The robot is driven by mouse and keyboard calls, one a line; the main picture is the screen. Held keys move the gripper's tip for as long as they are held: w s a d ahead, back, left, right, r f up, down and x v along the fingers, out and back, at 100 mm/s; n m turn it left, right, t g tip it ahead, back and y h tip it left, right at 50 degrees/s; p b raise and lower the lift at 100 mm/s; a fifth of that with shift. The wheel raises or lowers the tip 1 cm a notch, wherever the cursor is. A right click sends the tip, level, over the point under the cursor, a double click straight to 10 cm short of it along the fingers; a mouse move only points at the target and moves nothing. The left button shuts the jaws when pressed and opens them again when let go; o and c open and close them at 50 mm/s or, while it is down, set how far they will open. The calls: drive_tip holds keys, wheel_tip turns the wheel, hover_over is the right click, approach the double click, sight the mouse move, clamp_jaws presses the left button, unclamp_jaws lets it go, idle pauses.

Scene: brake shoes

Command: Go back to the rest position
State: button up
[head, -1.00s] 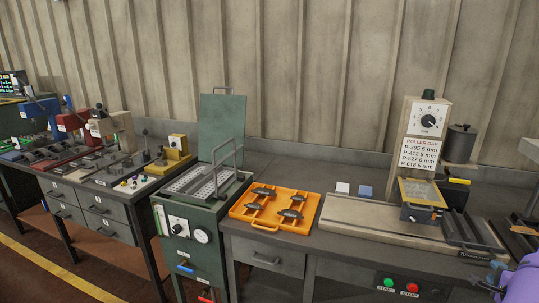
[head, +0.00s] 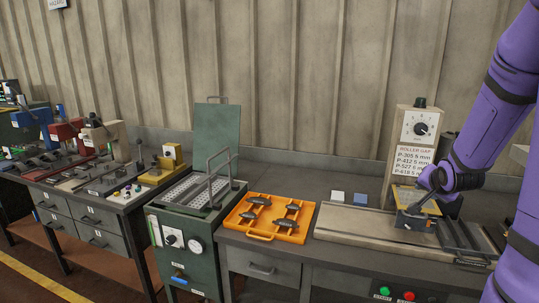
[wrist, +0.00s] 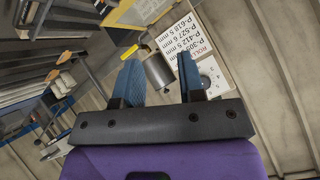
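My gripper (wrist: 157,60) shows in the wrist view with its two blue fingers apart. Nothing is held between them; a grey cylinder (wrist: 159,72) shows in the background through the gap. In the head view my purple arm comes in along the right edge. Part of it stands in front of the roller gap machine (head: 420,125). I cannot make out the fingers clearly in the head view.
An orange tray (head: 243,224) with several dark brake shoes lies on the bench, left of the machine's pale base (head: 345,222). A white block (head: 337,197) and a blue block (head: 360,199) sit behind. A green station with a raised lid (head: 217,135) stands further left.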

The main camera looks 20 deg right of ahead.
drive_tip(key=s+a+r+n+g+y, duration=0.15)
drive_tip(key=s+a+r+n, duration=0.4)
drive_tip(key=a, duration=0.65)
drive_tip(key=s+a+r+n+g+y, duration=0.1)
drive_tip(key=s+a+r+n+y, duration=0.15)
drive_tip(key=s+a+r, duration=0.7)
drive_tip(key=s+a+n+g+y, duration=0.1)
drive_tip(key=s+a+n, duration=0.3)
drive_tip(key=a, duration=0.5)
drive_tip(key=shift+s+a+f, duration=0.15)
drive_tip(key=shift+s, duration=0.8)
drive_tip(key=shift+g, duration=0.25)
